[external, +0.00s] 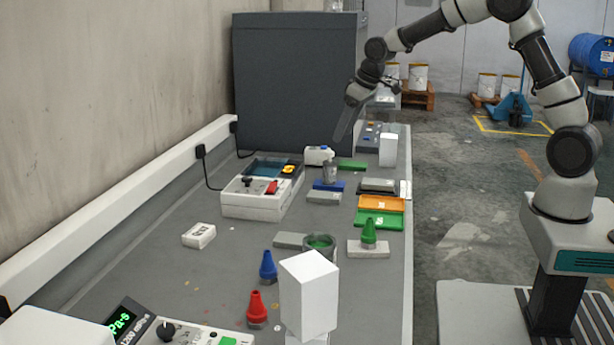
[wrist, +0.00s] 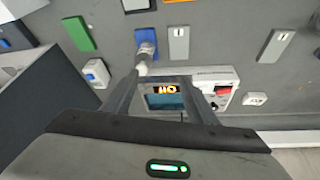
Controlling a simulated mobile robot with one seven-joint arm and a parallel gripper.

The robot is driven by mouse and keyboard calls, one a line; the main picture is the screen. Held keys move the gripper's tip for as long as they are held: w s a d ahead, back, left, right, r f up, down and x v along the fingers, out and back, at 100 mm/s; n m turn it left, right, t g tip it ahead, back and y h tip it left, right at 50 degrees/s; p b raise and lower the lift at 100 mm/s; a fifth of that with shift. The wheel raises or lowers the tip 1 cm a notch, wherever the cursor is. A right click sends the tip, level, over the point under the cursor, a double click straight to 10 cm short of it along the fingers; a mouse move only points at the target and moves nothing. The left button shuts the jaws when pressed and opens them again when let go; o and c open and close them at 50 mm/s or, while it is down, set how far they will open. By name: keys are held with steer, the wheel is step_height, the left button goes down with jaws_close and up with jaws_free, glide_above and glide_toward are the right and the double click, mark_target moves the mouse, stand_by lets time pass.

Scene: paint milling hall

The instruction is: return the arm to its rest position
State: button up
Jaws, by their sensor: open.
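My arm reaches from the right over the bench (external: 240,262). My gripper (external: 342,135) hangs above the far part of the bench, pointing down, beyond the small metal cup (external: 330,172) on its blue block (external: 322,186). The metal cup (wrist: 146,48) and the blue block (wrist: 140,35) show near the left fingertip. The fingers look clear of the bench; whether the left one is close to the cup I cannot tell.
A white instrument (external: 250,210) stands left of the cup. A dark cabinet (external: 295,80) rises behind. Orange (external: 383,203) and green (external: 380,220) trays lie on the right. Blue (external: 267,267), red (external: 256,306) and green (external: 369,232) cones and a tall white block (external: 308,295) stand nearer.

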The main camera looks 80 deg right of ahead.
steer(key=s+a+r+n+p, duration=0.1)
steer(key=s+a+r, duration=0.55)
steer(key=a, duration=0.25)
steer(key=s+a+r+n+p, duration=0.1)
steer(key=s+a+r+n, duration=0.1)
steer(key=s+a+r, duration=0.6)
steer(key=s+a+p, duration=0.1)
steer(key=s+a, duration=0.2)
steer(key=s, duration=0.5)
steer(key=s+a+r+t+y+p, duration=0.1)
steer(key=s+a+p, duration=0.1)
steer(key=s+a, duration=0.2)
steer(key=s, duration=0.3)
steer(key=shift+s+r, duration=0.2)
steer(key=shift+s, duration=0.2)
